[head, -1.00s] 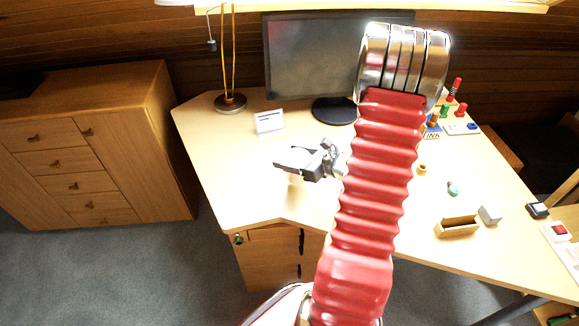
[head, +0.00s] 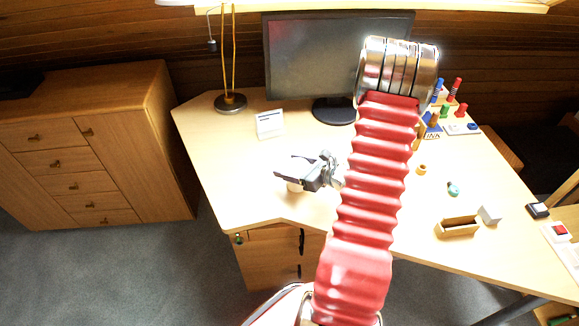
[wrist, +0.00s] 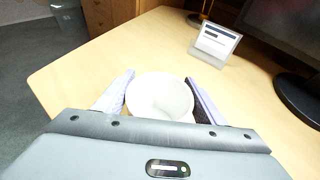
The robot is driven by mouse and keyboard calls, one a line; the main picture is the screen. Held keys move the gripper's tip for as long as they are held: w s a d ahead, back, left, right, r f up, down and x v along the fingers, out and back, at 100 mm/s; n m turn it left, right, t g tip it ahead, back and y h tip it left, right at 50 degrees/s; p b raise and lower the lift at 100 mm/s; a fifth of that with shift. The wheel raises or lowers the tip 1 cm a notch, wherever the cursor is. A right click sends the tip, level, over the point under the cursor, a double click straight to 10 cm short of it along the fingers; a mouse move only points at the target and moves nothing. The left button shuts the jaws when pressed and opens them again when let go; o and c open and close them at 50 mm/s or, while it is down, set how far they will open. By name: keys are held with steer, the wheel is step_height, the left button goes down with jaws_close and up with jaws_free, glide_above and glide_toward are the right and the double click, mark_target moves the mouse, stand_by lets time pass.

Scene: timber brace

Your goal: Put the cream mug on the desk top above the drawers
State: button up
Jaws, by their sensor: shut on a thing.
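The cream mug (wrist: 160,97) is between the two fingers of my gripper (wrist: 160,88) in the wrist view, its round open mouth facing the camera. My gripper is shut on it. In the head view my gripper (head: 288,175) is over the left part of the desk top (head: 230,185), and a little of the mug (head: 294,187) shows below the fingers. The drawers (head: 268,262) are under the desk's front left part, just below this area. I cannot tell whether the mug's base touches the desk.
A monitor (head: 325,60), a white card stand (head: 270,124) and a lamp (head: 230,102) stand behind my gripper. A small wooden box (head: 458,227) and a grey block (head: 490,214) lie at the right. The desk top left of my gripper is clear.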

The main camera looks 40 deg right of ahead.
steer(key=o, duration=1.2)
steer(key=v, duration=1.2)
steer(key=shift+r, duration=0.1)
